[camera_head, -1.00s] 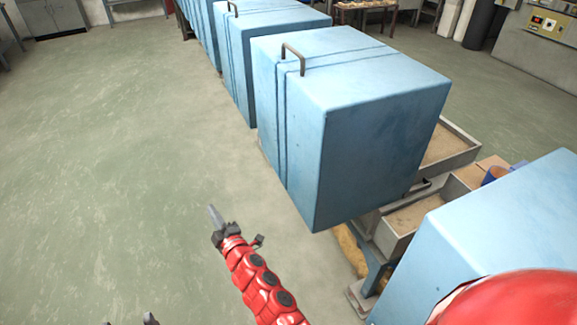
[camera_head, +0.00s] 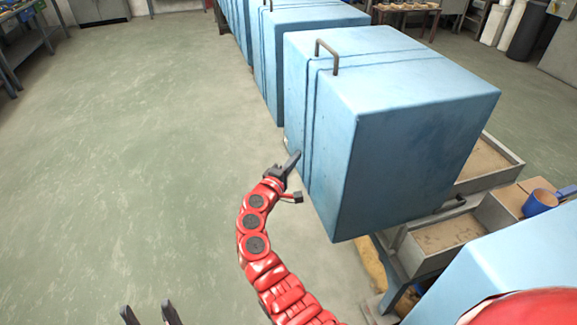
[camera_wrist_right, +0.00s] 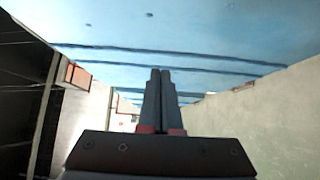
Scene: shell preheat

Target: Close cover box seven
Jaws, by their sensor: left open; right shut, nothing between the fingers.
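A large light blue cover box (camera_head: 425,150) with a dark handle (camera_head: 327,57) on its top edge fills the middle right of the head view. I see no number on it. My right gripper (camera_head: 294,161) is shut and empty, its tip at the left face of this box; I cannot tell whether it touches. In the right wrist view the shut fingers (camera_wrist_right: 160,74) point at a blue surface with dark seams (camera_wrist_right: 200,50). My left gripper (camera_head: 147,312) is open and empty, low at the left over the floor.
Another blue box (camera_head: 315,28) stands behind in a row. A further one (camera_head: 500,255) is at the lower right. Sand trays (camera_head: 440,234) and a blue mug (camera_head: 540,201) sit beside the box. The green floor (camera_head: 130,150) at left is clear.

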